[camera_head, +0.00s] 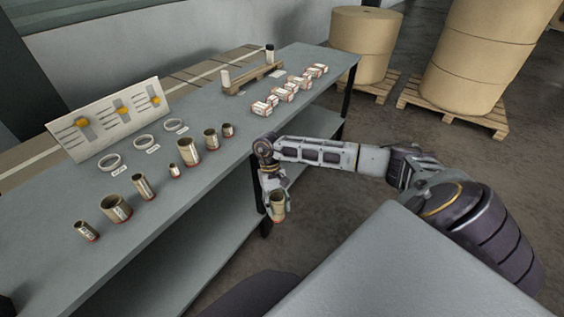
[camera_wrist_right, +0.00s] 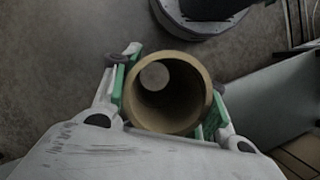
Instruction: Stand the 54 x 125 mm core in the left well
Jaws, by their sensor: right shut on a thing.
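My right gripper (camera_head: 272,198) is shut on a brown cardboard core (camera_head: 279,204), held beside the table's near long edge, over the floor. In the right wrist view the core (camera_wrist_right: 186,112) sits between the green-padded fingers, and I look into its open end. Its size label cannot be read. Three white rings, which look like the wells, lie on the table; the leftmost ring (camera_head: 111,172) is empty, as are the middle ring (camera_head: 145,148) and the right ring (camera_head: 177,131). My left gripper is out of view.
Several cores of different sizes, such as a wide one (camera_head: 115,208), stand along the table (camera_head: 190,190) in front of the rings. A white sample board (camera_head: 105,120) stands behind them. Small boxes (camera_head: 290,90) and a wooden rack (camera_head: 252,79) are farther along.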

